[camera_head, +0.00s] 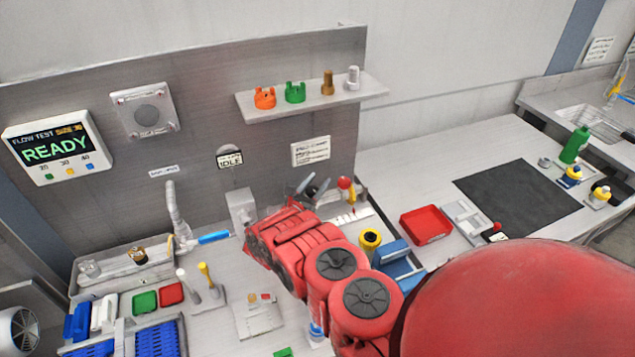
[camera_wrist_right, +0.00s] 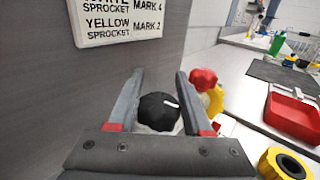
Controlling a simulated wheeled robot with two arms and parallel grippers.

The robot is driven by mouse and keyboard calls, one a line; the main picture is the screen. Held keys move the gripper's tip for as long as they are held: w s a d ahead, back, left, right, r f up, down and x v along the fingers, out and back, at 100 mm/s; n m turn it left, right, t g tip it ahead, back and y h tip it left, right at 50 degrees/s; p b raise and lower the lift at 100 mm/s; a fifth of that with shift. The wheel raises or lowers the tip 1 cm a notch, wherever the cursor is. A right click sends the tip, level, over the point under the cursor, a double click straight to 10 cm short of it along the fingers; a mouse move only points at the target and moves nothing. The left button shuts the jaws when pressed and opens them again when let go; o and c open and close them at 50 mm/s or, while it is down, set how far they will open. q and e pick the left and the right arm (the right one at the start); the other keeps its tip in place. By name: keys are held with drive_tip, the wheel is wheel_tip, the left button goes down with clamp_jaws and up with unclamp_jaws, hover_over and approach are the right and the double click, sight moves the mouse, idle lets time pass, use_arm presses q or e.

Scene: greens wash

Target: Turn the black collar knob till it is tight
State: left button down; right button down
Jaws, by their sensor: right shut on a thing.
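The black collar knob (camera_wrist_right: 158,110) is a dark round knob with a short white mark on its upper right. In the right wrist view it sits between the two fingers of my right gripper (camera_wrist_right: 158,88), which is shut on it. In the head view the right gripper (camera_head: 313,187) is at the foot of the back panel, mostly behind my red arm. I cannot make out the knob there. My left gripper is not in view.
A red knob (camera_wrist_right: 203,80) and a yellow ring stand just right of the right finger. A sign (camera_wrist_right: 120,20) hangs on the panel close by at left. A red tray (camera_head: 425,225) and a yellow ring (camera_head: 370,239) lie to the right. The dark mat (camera_head: 517,200) is bare.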

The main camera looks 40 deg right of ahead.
drive_tip(key=shift+w+a+r+n+t+y+p, duration=0.1)
drive_tip(key=shift+w+a+n+t+y+p, duration=0.1)
drive_tip(key=shift+n+t+y+p, duration=0.85)
drive_tip(key=shift+w+a+f+n+t+y+p, duration=0.1)
drive_tip(key=shift+w+a+n+t+y+p, duration=0.05)
drive_tip(key=shift+n+t+y+p, duration=0.8)
drive_tip(key=shift+w+a+r+n+t+y+p, duration=0.1)
drive_tip(key=shift+w+a+n+t+y+p, duration=0.1)
drive_tip(key=shift+n+t+y+p, duration=0.8)
drive_tip(key=shift+t, duration=0.4)
drive_tip(key=shift+c, duration=1.6)
unclamp_jaws()
